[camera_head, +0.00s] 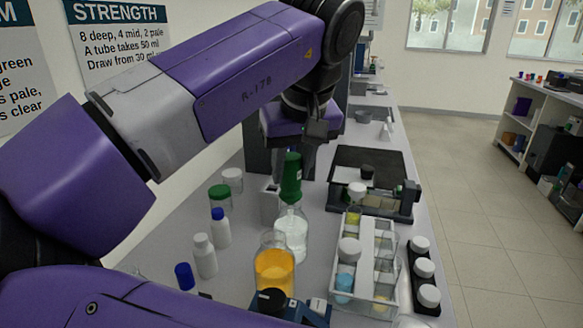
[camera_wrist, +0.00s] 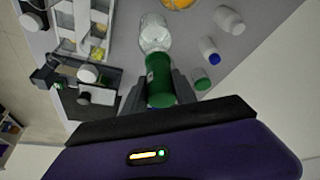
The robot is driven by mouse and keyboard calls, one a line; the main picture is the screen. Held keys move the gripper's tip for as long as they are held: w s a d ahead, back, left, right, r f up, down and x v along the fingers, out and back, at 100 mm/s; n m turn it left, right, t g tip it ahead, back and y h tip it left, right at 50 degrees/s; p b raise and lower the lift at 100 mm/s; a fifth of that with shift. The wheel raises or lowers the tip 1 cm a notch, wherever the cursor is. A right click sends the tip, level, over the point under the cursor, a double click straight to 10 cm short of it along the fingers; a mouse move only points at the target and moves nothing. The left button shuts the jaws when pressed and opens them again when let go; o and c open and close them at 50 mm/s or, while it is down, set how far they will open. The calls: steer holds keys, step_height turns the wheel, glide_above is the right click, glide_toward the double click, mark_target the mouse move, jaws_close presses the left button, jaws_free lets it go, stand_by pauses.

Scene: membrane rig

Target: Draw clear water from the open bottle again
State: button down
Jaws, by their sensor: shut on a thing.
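My gripper (camera_wrist: 160,88) is shut on a green cylindrical tool (camera_wrist: 160,78), whose full shape is partly hidden by the fingers. In the head view the green tool (camera_head: 291,178) is roughly upright over the open bottle (camera_head: 292,236), a clear bottle with colourless liquid. The tool's narrow lower end meets the bottle's mouth in the picture; I cannot tell how far it reaches inside. The bottle also shows in the wrist view (camera_wrist: 155,35), just beyond the tool.
A jar of orange liquid (camera_head: 274,266) stands in front of the bottle. White bottles (camera_head: 204,257) and a green-capped jar (camera_head: 220,198) stand left. A clear rack (camera_head: 346,282) with vials stands right, with a dark device (camera_head: 372,160) behind it. White-capped vials (camera_head: 424,268) line the bench edge.

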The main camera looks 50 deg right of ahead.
steer(key=shift+r+p, duration=4.1)
steer(key=shift+r, duration=0.55)
steer(key=shift+f, duration=0.1)
